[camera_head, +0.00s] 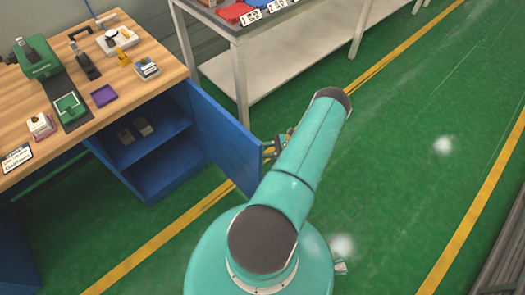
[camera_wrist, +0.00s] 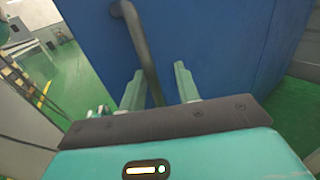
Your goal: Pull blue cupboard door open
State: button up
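The blue cupboard door (camera_head: 226,135) stands swung open from the blue cupboard (camera_head: 160,165) under the wooden workbench, showing a shelf inside. In the head view, my gripper (camera_head: 273,147) is at the door's free edge, partly hidden by my arm. In the wrist view, the blue door panel (camera_wrist: 225,50) fills much of the picture. A dark bar handle (camera_wrist: 138,35) on it runs down between the two fingers of my gripper (camera_wrist: 158,72). The fingers are apart, with visible gaps beside the handle. Whether either finger touches it is unclear.
The wooden workbench (camera_head: 160,58) carries a green machine (camera_head: 37,58), a purple tray (camera_head: 104,95) and other small items. A grey shelf table (camera_head: 240,70) stands behind the door. Open green floor (camera_head: 410,130) with yellow lines lies to the right.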

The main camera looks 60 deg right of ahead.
jog(key=shift+s+f, duration=0.1)
jog(key=shift+s, duration=0.05)
jog(key=v, duration=1.3)
jog(key=shift+s+d, duration=0.25)
jog(key=shift+s, duration=0.05)
